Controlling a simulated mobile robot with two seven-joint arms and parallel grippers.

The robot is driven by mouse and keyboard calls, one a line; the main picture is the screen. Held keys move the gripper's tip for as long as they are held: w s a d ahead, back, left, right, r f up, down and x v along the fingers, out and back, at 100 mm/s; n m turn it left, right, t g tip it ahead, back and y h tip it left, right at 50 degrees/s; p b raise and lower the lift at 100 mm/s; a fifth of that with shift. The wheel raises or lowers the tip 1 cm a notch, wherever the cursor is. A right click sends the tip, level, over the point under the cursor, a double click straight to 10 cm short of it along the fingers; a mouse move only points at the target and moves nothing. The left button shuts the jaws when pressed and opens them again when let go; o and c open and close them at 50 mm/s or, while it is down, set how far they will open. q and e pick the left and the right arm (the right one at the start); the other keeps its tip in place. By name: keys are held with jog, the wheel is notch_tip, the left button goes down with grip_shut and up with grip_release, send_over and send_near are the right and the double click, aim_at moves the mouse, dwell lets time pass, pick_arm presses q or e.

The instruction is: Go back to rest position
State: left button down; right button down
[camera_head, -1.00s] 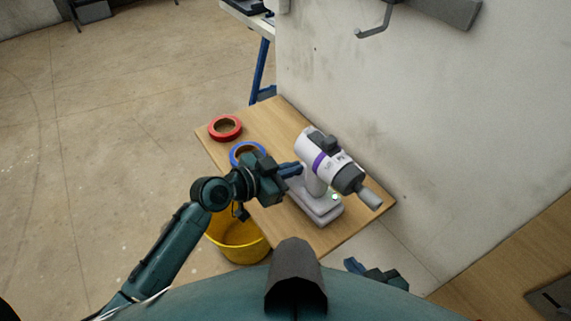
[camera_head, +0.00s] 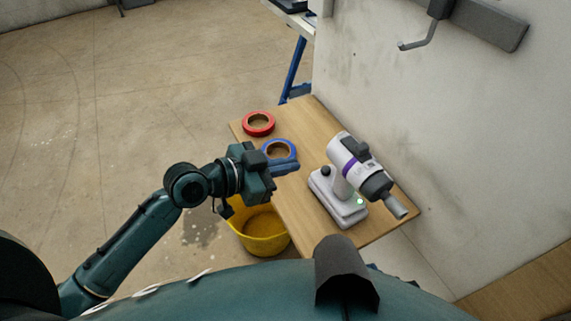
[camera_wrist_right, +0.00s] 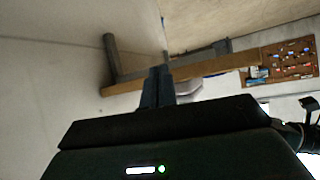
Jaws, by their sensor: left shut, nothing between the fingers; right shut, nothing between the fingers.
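My left gripper (camera_head: 296,165) reaches in from the left in the head view, above the wooden bench. Its fingers are together and empty, beside the blue tape roll and left of the white and purple drill (camera_head: 342,155). A gap separates the fingertips from the drill in the picture. The drill stands upright on its base with a small green light. My right gripper (camera_wrist_right: 157,84) shows in the right wrist view with its fingers together and nothing between them. In the head view my body hides most of it.
The wooden bench (camera_head: 318,225) stands against a wall. A red tape roll (camera_head: 247,131) and a blue tape roll (camera_head: 266,156) lie on it. A yellow bucket (camera_head: 262,246) stands on the floor beside it. Open floor (camera_head: 130,100) lies to the left.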

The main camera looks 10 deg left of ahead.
pick_arm(q)
jog(key=s+a+f+n+t+y, duration=0.1)
jog(key=s+a+f+n+y, duration=0.3)
jog(key=s+f, duration=0.3)
jog(key=s+a+f+n+y, duration=0.3)
jog(key=s+f, duration=0.3)
jog(key=f, duration=0.2)
jog(key=shift+s+a+f+n+t+y+p, duration=0.35)
jog(key=shift+a+n+t+y+p, duration=0.1)
jog(key=shift+n, duration=0.35)
